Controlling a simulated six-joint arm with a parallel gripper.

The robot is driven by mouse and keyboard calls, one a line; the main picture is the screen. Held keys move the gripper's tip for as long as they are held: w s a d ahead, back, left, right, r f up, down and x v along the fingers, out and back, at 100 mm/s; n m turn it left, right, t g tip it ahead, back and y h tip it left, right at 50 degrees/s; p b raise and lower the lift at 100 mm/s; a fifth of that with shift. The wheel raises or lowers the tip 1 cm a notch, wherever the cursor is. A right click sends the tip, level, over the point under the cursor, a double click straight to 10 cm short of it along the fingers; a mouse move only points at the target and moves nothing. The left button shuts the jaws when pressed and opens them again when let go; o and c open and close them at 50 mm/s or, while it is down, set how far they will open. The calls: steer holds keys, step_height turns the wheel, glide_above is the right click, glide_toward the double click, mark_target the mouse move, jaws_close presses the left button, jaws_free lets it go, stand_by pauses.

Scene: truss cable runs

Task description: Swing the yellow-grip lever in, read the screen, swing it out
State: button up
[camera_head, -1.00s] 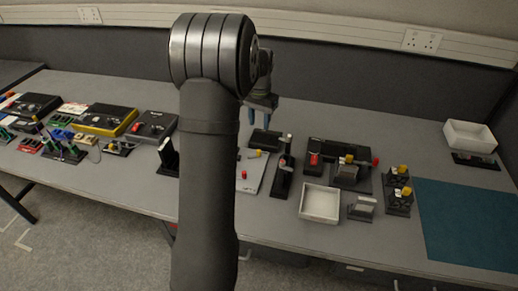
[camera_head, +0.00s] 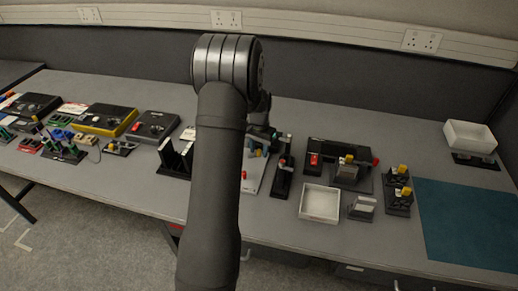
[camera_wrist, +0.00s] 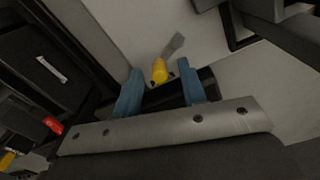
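The yellow grip (camera_wrist: 159,70) of the lever shows in the wrist view on a pale board. It is just beyond the gap between the two blue fingertips of my gripper (camera_wrist: 160,78), which are apart. I cannot tell whether the grip is between the tips or below them, and no contact shows. In the head view the yellow grip (camera_head: 258,153) stands on the pale board (camera_head: 252,178), right beside my arm. My gripper there is mostly hidden by my arm. A dark unit (camera_wrist: 50,70) with a small pale strip is at left in the wrist view; I cannot tell whether it is the screen.
A black holder (camera_head: 283,175) stands just right of the board. A white open tray (camera_head: 320,203) and a dark fixture with a red button (camera_head: 314,160) are farther right. Black upright plates (camera_head: 177,160) stand to the left. The teal mat (camera_head: 465,220) is clear.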

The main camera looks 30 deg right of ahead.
jaws_close()
steer(key=shift+w+d+n, duration=0.1)
steer(key=shift+w+n, duration=0.15)
steer(key=shift+n, duration=0.45)
steer(key=shift+w+n, duration=0.2)
steer(key=shift+n, duration=0.5)
jaws_free()
step_height(320, 180, up, 18)
steer(key=shift+f, duration=0.25)
